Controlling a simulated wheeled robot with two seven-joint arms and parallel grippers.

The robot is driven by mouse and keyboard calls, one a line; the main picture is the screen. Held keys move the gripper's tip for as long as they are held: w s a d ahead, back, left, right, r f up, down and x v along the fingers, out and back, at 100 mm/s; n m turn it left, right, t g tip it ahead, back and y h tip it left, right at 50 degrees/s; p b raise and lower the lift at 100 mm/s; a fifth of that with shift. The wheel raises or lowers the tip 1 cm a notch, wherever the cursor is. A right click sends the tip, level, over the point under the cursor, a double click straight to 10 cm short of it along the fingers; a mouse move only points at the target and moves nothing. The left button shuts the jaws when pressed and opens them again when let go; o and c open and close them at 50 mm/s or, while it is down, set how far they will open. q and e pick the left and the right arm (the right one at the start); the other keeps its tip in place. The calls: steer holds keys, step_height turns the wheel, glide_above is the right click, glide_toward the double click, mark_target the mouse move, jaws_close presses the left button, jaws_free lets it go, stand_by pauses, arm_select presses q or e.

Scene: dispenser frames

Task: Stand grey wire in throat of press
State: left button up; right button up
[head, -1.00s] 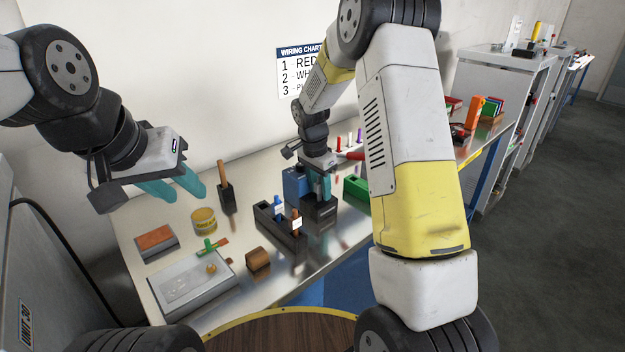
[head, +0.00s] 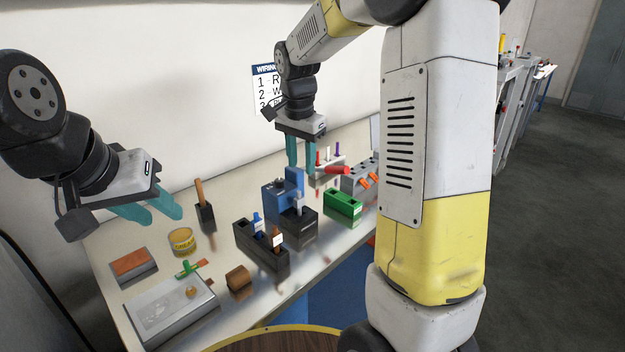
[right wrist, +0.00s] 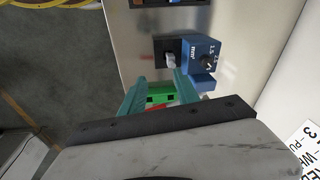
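The press (head: 285,190) is a blue block with a black base, near the middle of the bench; its dial face shows in the right wrist view (right wrist: 203,52). A short grey piece, seemingly the grey wire (head: 299,201), stands roughly upright on the black base, close against the blue body; it also shows in the right wrist view (right wrist: 170,60). Whether it is fully seated in the throat I cannot tell. My right gripper (head: 302,160) is open and empty, above and behind the press. My left gripper (head: 150,212) is open and empty over the left of the bench.
A black holder (head: 262,246) with blue and brown wires stands in front of the press. A green block (head: 343,206) is to its right. A yellow tin (head: 182,241), a grey box (head: 170,310) and a brown block (head: 239,278) lie left.

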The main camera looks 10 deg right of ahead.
steer(key=s+r+n+t+y, duration=0.1)
steer(key=s+r+n, duration=0.1)
steer(key=s, duration=0.6)
steer(key=s+d+r+n+t, duration=0.1)
steer(key=s+n, duration=0.3)
steer(key=s, duration=0.4)
steer(key=s+r+n+t+y, duration=0.1)
steer(key=s+r+n+t, duration=0.1)
steer(key=s, duration=0.6)
steer(key=shift+d+r+n+y, duration=0.3)
steer(key=shift+r+n, duration=0.2)
steer(key=shift+n, duration=0.4)
steer(key=shift+c, duration=0.5)
